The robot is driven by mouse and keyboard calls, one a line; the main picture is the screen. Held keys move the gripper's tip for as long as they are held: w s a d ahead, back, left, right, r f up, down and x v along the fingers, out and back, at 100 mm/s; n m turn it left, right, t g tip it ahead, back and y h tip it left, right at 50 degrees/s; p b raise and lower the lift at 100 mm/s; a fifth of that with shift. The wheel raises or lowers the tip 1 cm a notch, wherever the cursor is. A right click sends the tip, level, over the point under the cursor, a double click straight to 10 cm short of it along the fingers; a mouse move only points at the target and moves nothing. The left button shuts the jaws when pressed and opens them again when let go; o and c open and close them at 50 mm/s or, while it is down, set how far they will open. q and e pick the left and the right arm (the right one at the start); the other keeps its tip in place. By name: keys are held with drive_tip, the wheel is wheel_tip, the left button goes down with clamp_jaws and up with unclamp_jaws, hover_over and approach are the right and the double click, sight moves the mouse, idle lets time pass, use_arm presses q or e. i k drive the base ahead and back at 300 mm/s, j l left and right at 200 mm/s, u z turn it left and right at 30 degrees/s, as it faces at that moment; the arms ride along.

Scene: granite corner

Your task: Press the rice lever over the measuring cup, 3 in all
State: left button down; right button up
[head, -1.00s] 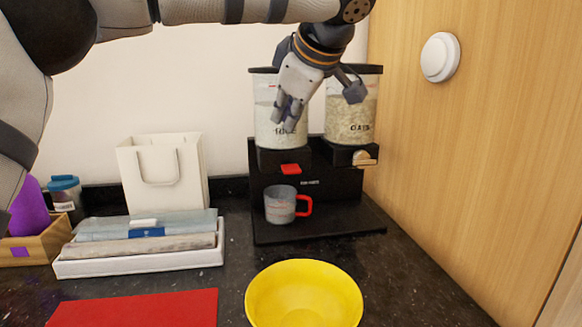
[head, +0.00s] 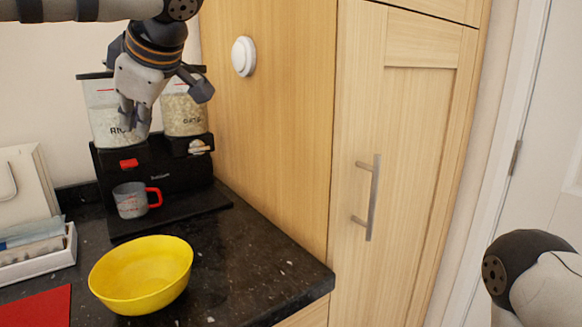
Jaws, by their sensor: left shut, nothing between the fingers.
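The black dispenser (head: 165,165) stands in the counter corner with two clear hoppers. The left one, the rice hopper (head: 104,122), has a red lever (head: 129,163) below it. The right one, the oats hopper (head: 184,118), has a pale wooden lever (head: 199,146). The measuring cup (head: 130,200), clear with a red handle, sits on the dispenser base below the red lever. Its contents are too small to tell. My left gripper (head: 136,125) is shut and empty, pointing down in front of the rice hopper, above the red lever. My right gripper is outside the view.
A yellow bowl (head: 142,274) stands on the dark counter in front of the dispenser. A white tray with folded cloths (head: 38,258), a paper bag (head: 22,187) and a red mat (head: 38,306) are at left. A wooden cabinet wall (head: 270,130) closes the right side.

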sight(126, 162)
drive_tip(key=k+l, duration=0.25)
drive_tip(key=l, duration=0.15)
drive_tip(key=k+l, duration=0.25)
drive_tip(key=l, duration=0.2)
drive_tip(key=k+l, duration=0.25)
drive_tip(key=l, duration=0.15)
